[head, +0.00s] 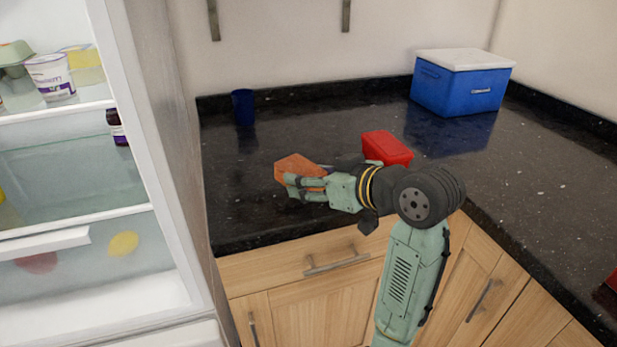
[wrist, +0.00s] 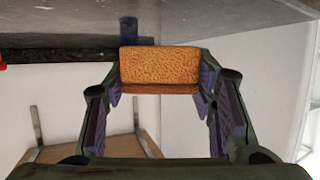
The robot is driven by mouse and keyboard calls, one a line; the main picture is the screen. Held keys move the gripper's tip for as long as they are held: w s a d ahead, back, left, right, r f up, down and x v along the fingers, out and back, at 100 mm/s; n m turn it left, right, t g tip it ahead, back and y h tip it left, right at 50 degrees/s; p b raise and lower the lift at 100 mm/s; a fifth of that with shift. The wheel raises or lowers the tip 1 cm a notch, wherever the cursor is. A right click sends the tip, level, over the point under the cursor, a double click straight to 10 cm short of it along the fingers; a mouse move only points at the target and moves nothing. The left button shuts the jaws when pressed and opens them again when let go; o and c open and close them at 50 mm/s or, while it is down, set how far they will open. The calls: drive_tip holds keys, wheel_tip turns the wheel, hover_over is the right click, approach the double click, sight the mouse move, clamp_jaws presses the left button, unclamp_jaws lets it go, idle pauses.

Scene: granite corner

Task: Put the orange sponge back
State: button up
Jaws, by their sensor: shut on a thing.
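The orange sponge (head: 297,167) is at the end of my gripper (head: 306,186), over the front left part of the dark counter in the head view. In the wrist view the sponge (wrist: 159,68) lies across the far end between the two fingers of my gripper (wrist: 160,95). The gripper is shut on the sponge. The head view does not show clearly whether the sponge touches the counter.
A red box (head: 387,148) stands close behind my wrist. A blue cup (head: 243,107) is at the back left, and a blue cooler with a white lid (head: 459,85) at the back right. An open fridge (head: 150,150) borders the left. The middle back counter (head: 310,115) is clear.

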sight(318, 169)
drive_tip(key=w, duration=0.4)
drive_tip(key=shift+a+f+p, duration=0.2)
drive_tip(key=shift+a+p, duration=0.05)
drive_tip(key=shift+p, duration=0.05)
drive_tip(key=shift+f+p, duration=0.45)
drive_tip(key=shift+f, duration=1.3)
drive_tip(key=shift+s+f+b, duration=0.1)
drive_tip(key=shift+f+b, duration=0.35)
drive_tip(key=shift+f, duration=0.25)
drive_tip(key=o, duration=0.7)
drive_tip(key=shift+f, duration=0.15)
drive_tip(key=shift+r, duration=0.2)
drive_tip(key=b+v, duration=0.1)
drive_tip(key=v, duration=0.5)
drive_tip(key=r+v, duration=0.1)
drive_tip(key=v, duration=0.5)
drive_tip(key=shift+r+b, duration=0.15)
drive_tip(key=shift+b, duration=0.2)
